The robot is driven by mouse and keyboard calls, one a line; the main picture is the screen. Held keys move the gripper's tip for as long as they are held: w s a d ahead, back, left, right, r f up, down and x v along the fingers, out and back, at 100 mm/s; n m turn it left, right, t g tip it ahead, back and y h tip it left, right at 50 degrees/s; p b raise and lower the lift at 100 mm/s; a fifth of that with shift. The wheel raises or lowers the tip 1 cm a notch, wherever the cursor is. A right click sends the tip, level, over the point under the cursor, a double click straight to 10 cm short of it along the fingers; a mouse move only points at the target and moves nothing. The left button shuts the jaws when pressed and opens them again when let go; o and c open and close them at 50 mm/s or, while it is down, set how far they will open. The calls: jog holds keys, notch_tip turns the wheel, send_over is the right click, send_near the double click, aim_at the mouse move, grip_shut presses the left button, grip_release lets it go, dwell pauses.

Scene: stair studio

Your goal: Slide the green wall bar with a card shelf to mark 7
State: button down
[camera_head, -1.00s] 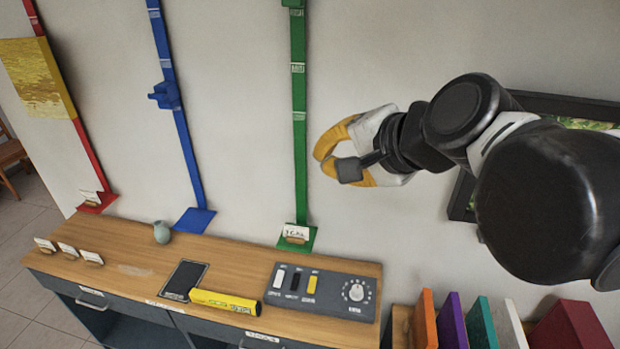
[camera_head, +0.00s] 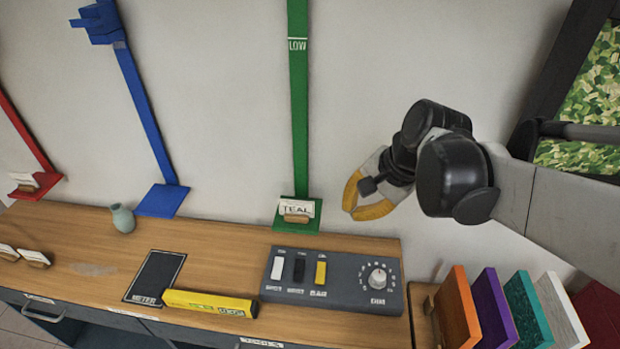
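The green wall bar (camera_head: 299,110) runs up the wall and out of the top of the picture. A pale band reading LOW (camera_head: 297,44) crosses it; no mark 7 can be read. At its foot a small green shelf (camera_head: 312,222) holds a card reading TEAL (camera_head: 296,208). My gripper (camera_head: 352,207), with yellow fingers, is to the right of the bar's lower end, apart from it, with nothing seen in it. Its fingertips look close together, but I cannot tell whether they touch.
A blue bar (camera_head: 146,118) with a slider (camera_head: 97,22) and a red bar (camera_head: 24,132) are at left. The counter (camera_head: 220,262) holds a vase (camera_head: 122,218), yellow tube (camera_head: 208,304) and control panel (camera_head: 335,280). Coloured panels (camera_head: 458,308) stand at lower right. A framed picture (camera_head: 590,105) hangs at right.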

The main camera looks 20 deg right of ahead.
jog(key=w+d+f+m+y, duration=0.6)
jog(key=w+d+m, duration=0.2)
jog(key=d+m, duration=0.3)
jog(key=a+r+b+x, duration=0.2)
jog(key=b+x, duration=0.3)
jog(key=x, duration=0.8)
jog(key=shift+s+a+m+g+h+b, duration=0.15)
jog(key=shift+a+m+g+h+b, duration=0.15)
jog(key=shift+a, duration=0.05)
